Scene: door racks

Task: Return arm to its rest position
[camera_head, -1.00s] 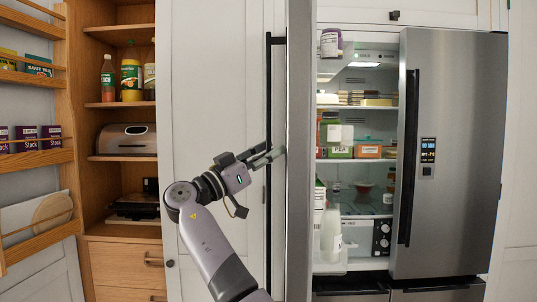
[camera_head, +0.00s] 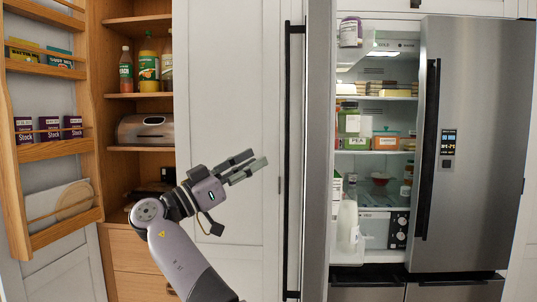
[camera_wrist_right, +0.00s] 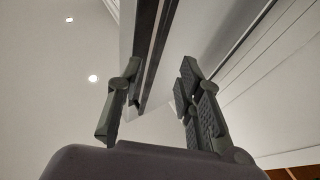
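My right gripper (camera_head: 247,167) is in front of the pale cabinet panel, left of the open left fridge door (camera_head: 318,200) and its long black handle (camera_head: 287,230). Its fingers point right and stand apart from the handle. In the right wrist view, my right gripper (camera_wrist_right: 160,78) has its two fingers spread with nothing held. A dark bar, which looks like the handle (camera_wrist_right: 153,45), shows beyond them. My right arm reaches up from the bottom of the head view, bent at a joint. My left gripper is not in view.
The fridge (camera_head: 480,140) stands at right, its right door shut, its inside holding jars and a milk jug (camera_head: 347,228). At left, an open wooden pantry (camera_head: 140,105) holds bottles and a bread box (camera_head: 145,129). Its door rack (camera_head: 55,150) swings out at far left.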

